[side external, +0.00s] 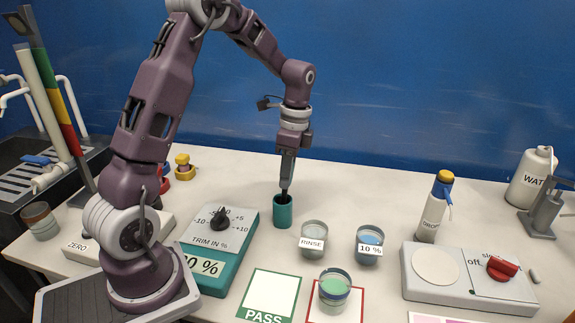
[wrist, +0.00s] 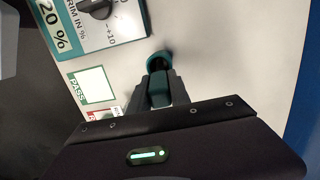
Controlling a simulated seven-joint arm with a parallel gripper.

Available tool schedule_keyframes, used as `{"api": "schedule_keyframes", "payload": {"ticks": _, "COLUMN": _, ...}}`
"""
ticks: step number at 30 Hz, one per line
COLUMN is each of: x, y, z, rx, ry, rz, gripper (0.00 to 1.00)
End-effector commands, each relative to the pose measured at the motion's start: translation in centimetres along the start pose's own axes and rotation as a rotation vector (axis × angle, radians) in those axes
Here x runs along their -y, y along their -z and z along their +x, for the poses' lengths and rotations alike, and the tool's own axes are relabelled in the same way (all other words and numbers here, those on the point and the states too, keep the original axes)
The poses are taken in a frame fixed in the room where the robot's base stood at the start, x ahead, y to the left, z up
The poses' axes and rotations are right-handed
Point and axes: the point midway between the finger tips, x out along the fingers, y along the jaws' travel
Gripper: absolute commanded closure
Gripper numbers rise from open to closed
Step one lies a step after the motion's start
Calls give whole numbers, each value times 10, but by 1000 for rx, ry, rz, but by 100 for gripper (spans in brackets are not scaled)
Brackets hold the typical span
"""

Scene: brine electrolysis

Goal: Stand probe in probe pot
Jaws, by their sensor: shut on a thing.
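The probe pot (side external: 283,212) is a small teal cylinder standing upright on the white table. My gripper (side external: 286,180) points straight down above it and is shut on the probe. Little of the probe shows in the side view; its dark lower end (side external: 284,192) is at the pot's mouth, and how deep it goes is hidden by the pot wall. In the wrist view, my fingers (wrist: 159,88) close around the probe just in front of the pot's teal rim and dark opening (wrist: 159,60).
A teal trim box (side external: 222,235) with a black knob stands left of the pot. The rinse cup (side external: 314,240) and the 10 % cup (side external: 369,246) stand close on the right. A dropper bottle (side external: 435,207) is farther right. The table behind the pot is clear.

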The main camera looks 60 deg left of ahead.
Motion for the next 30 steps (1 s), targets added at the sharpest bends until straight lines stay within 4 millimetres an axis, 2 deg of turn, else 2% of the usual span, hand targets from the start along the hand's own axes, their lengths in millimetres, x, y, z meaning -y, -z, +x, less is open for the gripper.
{"api": "schedule_keyframes", "payload": {"ticks": 11, "x": 0, "y": 0, "z": 5, "rx": -1, "ry": 1, "rz": 0, "gripper": 100}}
{"api": "schedule_keyframes", "payload": {"ticks": 12, "x": 0, "y": 0, "z": 5, "rx": -1, "ry": 1, "rz": 0, "gripper": 75}}
{"api": "schedule_keyframes", "payload": {"ticks": 15, "x": 0, "y": 0, "z": 5, "rx": -1, "ry": 1, "rz": 0, "gripper": 55}}
{"api": "schedule_keyframes", "payload": {"ticks": 16, "x": 0, "y": 0, "z": 5, "rx": -1, "ry": 1, "rz": 0, "gripper": 51}}
{"api": "schedule_keyframes", "payload": {"ticks": 25, "x": 0, "y": 1, "z": 2, "rx": -1, "ry": 2, "rz": 0, "gripper": 51}}
{"api": "schedule_keyframes", "payload": {"ticks": 30, "x": 2, "y": 1, "z": -29, "rx": -3, "ry": 6, "rz": -1, "gripper": 51}}
